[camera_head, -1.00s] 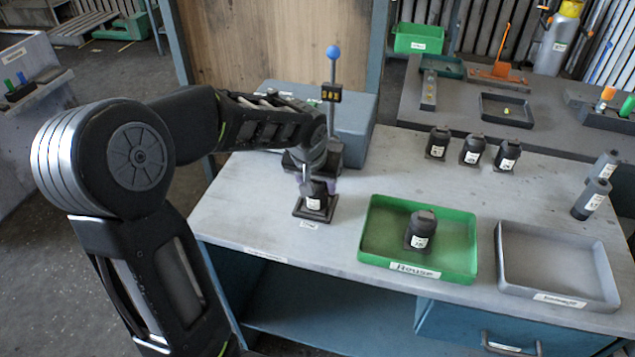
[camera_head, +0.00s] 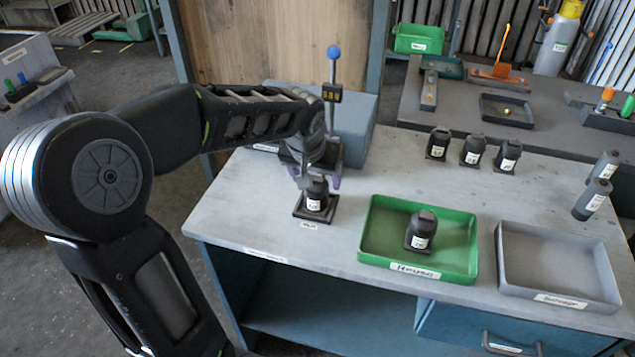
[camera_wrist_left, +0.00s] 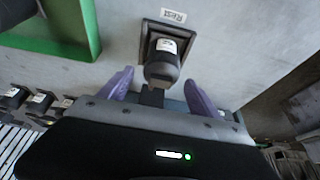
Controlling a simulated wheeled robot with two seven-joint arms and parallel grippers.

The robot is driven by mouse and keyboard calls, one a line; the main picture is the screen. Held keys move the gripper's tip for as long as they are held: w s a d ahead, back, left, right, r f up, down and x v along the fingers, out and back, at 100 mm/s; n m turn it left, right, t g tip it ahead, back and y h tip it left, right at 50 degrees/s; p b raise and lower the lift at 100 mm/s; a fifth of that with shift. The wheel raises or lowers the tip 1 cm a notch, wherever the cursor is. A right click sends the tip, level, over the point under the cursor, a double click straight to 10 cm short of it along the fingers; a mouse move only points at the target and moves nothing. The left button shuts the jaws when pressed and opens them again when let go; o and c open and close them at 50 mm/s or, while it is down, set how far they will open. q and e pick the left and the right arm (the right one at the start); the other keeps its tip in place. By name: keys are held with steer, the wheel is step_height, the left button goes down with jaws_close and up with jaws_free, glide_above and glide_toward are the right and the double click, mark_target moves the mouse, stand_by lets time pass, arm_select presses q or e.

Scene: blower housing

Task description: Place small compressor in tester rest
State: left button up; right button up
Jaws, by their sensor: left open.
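A small black compressor (camera_head: 316,198) with a white label stands upright on the dark square tester rest (camera_head: 301,209) at the left part of the table. In the left wrist view the compressor (camera_wrist_left: 162,65) sits within the rest's square frame (camera_wrist_left: 190,41). My left gripper (camera_head: 318,182) is just above and behind the compressor. Its purple fingers (camera_wrist_left: 158,88) are spread on either side of the compressor's top, apart from it. My right gripper is not in view.
A green tray (camera_head: 373,237) holding one black compressor (camera_head: 421,231) is right of the rest. An empty grey tray (camera_head: 555,262) is farther right. A grey tester with a blue-knobbed lever (camera_head: 333,70) stands behind. Several black units (camera_head: 472,150) stand at the back.

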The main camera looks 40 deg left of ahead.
arm_select(q)
steer(key=v, duration=0.8)
steer(key=shift+r, duration=0.2)
steer(key=shift+c, duration=0.2)
stand_by(1.0)
